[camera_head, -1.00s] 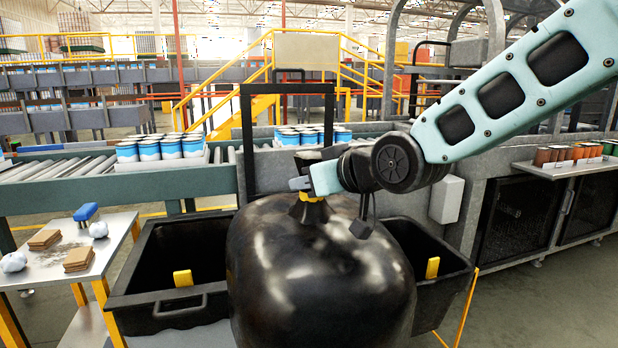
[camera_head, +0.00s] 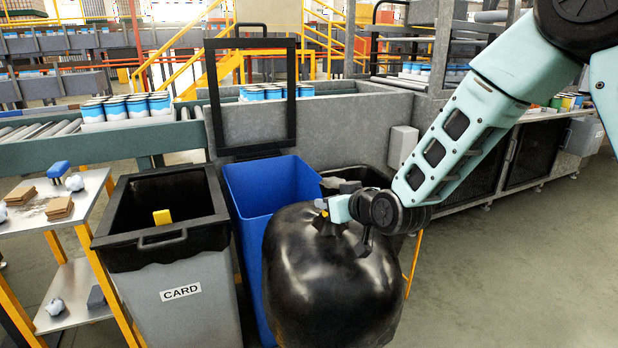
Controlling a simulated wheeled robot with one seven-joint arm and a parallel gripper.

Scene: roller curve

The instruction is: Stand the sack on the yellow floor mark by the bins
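A large, full black sack (camera_head: 325,280) hangs in front of the bins, its bottom near the lower edge of the head view. My gripper (camera_head: 325,207) is shut on the sack's gathered neck at its top. The blue bin (camera_head: 250,190) stands open behind the sack and is partly hidden by it. The grey bin with a CARD label (camera_head: 185,290) stands to its left with a black liner. Another dark bin (camera_head: 355,176) is mostly hidden behind the sack and gripper. I see no yellow floor mark; the floor under the sack is hidden.
A steel side table (camera_head: 85,205) with cardboard pieces and crumpled balls stands at the left. A grey conveyor wall with a black frame (camera_head: 210,100) rises behind the bins. The grey floor (camera_head: 500,270) at the right is clear.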

